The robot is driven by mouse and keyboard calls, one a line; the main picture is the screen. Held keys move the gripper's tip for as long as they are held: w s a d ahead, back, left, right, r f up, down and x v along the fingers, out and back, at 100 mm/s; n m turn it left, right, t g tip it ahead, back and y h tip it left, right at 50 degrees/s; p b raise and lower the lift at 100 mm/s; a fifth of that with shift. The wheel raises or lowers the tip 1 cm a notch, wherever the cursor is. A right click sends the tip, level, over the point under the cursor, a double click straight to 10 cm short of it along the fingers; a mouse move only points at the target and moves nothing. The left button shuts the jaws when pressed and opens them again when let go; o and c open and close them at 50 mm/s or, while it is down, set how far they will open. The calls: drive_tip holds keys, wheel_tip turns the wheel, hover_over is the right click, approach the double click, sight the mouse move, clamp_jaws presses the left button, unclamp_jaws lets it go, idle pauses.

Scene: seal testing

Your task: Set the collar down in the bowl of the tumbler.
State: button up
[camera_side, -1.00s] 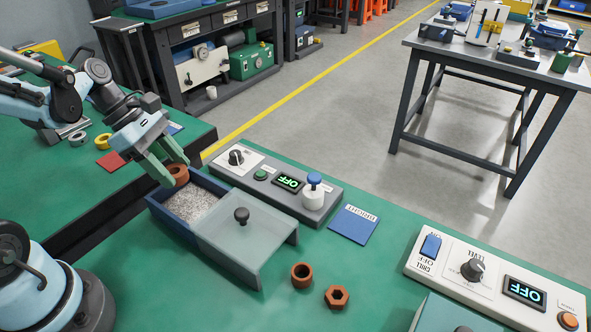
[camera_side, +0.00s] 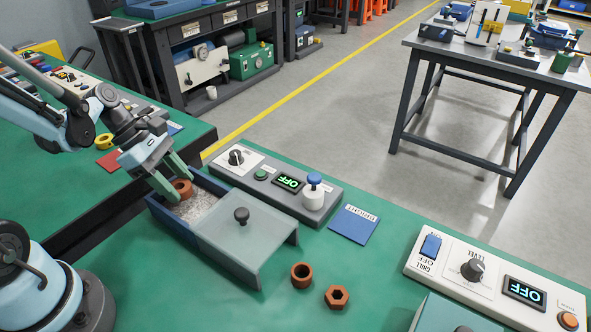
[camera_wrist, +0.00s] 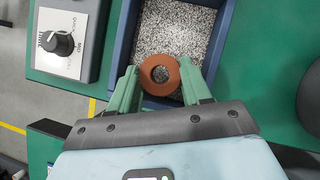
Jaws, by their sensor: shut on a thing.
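The collar is a copper-brown ring (camera_side: 181,188), held between the green fingers of my gripper (camera_side: 172,184). In the wrist view the ring (camera_wrist: 160,74) sits between the two fingertips (camera_wrist: 158,84), its round hole facing the camera. My gripper is shut on it, over the open part of the tumbler. The tumbler is a blue-walled box (camera_side: 160,215) with pale grit (camera_side: 200,208) in its bowl. A clear lid with a dark knob (camera_side: 245,240) covers its near right part. I cannot tell whether the ring touches the grit.
A control panel (camera_side: 225,172) with a dial, an OFF display and a blue-topped button stands behind the tumbler. A blue card (camera_side: 354,224) lies right of it. A brown ring (camera_side: 301,275) and a brown hex nut (camera_side: 337,297) lie in front. Green bench is clear between them and the right panel.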

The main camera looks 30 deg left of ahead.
drive_tip(key=shift+f, duration=0.55)
drive_tip(key=o, duration=1.3)
drive_tip(key=shift+r, duration=0.45)
drive_tip(key=v, duration=1.2)
drive_tip(key=shift+w+d+f+m+t+y, duration=0.1)
drive_tip(key=shift+w+d+m+t+y, duration=0.3)
drive_tip(key=shift+d+m+t+y, duration=2.15)
drive_tip(key=shift+w+d+f+m+g+h, duration=0.15)
drive_tip(key=shift+w+d+m+g+h, duration=0.5)
drive_tip(key=shift+m, duration=4.35)
drive_tip(key=shift+w+d+f+m+t+y, duration=0.15)
drive_tip(key=shift+d+m+t+y, duration=0.6)
drive_tip(key=shift+d+m, duration=2)
